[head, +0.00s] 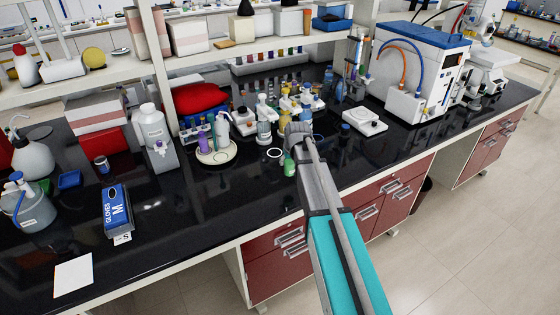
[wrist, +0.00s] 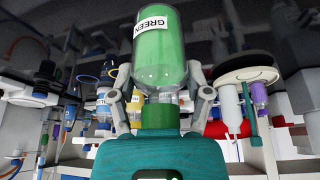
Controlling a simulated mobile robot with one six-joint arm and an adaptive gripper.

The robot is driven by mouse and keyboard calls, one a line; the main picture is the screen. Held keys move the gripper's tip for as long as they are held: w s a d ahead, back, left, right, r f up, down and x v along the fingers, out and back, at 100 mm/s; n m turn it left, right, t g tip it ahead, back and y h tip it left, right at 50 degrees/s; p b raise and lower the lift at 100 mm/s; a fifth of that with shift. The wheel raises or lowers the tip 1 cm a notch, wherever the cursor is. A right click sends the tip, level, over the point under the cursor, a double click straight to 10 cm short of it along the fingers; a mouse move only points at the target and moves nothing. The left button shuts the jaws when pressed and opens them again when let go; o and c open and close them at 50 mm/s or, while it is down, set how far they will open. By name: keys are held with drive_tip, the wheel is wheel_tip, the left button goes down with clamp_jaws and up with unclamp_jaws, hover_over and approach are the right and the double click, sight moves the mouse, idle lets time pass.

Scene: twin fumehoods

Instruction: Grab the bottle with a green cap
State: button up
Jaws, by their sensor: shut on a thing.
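The bottle with a green cap (wrist: 160,58) fills the upper middle of the wrist view, which looks upside down. It holds green contents and has a white label reading GREEN. Its green cap (wrist: 160,113) points toward my palm. My gripper (wrist: 160,97) is shut on the bottle near its neck, with one finger on each side. In the head view the green bottle (head: 289,165) shows beside my gripper (head: 298,135), partly hidden by it. I cannot tell whether its base touches the black bench.
Several bottles stand behind and left of my gripper, including a clear one (head: 264,122). A round white stand (head: 217,152) is to the left, and a white balance-like device (head: 364,122) to the right. A shelf (head: 255,49) runs above. The bench front (head: 215,215) is clear.

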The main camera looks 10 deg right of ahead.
drive_tip(key=s+d+r+p, duration=0.5)
drive_tip(key=d+r, duration=0.1)
drive_tip(key=d, duration=0.3)
drive_tip(key=shift+s, duration=0.35)
drive_tip(key=shift+f, duration=0.1)
